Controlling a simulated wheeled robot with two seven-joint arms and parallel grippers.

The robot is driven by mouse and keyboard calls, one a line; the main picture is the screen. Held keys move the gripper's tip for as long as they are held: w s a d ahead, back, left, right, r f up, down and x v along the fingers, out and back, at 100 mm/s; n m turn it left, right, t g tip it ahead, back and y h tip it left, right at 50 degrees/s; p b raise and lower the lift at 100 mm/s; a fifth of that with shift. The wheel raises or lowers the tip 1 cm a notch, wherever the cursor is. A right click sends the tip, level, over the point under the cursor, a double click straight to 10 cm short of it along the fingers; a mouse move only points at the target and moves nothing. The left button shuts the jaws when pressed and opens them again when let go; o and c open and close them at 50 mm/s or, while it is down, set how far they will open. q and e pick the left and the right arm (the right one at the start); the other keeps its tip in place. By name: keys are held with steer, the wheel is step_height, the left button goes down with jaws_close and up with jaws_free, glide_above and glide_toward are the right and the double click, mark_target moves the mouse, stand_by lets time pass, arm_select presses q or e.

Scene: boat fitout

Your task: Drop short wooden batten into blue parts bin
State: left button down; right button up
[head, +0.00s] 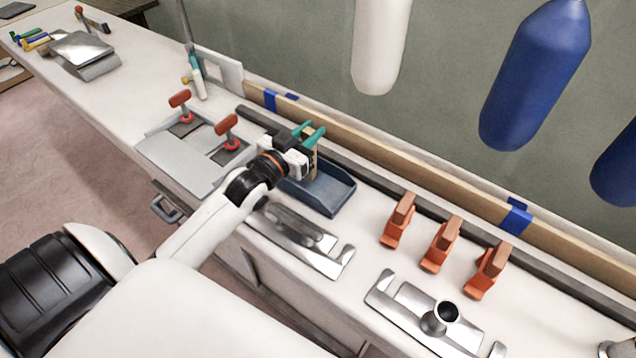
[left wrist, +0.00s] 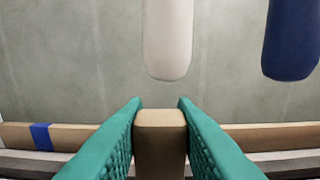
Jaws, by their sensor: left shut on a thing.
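My left gripper (head: 312,137) has teal fingers and is over the blue parts bin (head: 338,196), near its back left part. It is shut on the short wooden batten (head: 311,166), which hangs upright between the fingers. In the left wrist view the batten (left wrist: 160,140) shows end-on between the two teal fingers (left wrist: 160,112). The gripper hides part of the bin, and I cannot tell whether the batten's lower end touches it. My right gripper is not in view.
Several orange clamps (head: 441,243) stand right of the bin. Metal fittings (head: 300,240) lie in front of it. A grey plate with red-handled clamps (head: 228,132) is on the left. A long wooden strip with blue tape (head: 516,216) runs behind. White (head: 381,45) and blue fenders (head: 536,75) hang above.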

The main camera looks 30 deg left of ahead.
arm_select(q)
steer(key=c, duration=1.1)
jaws_free()
steer(key=shift+s, duration=0.15)
steer(key=s, duration=1.1)
steer(key=shift+s+a, duration=0.4)
steer(key=shift+a, duration=0.05)
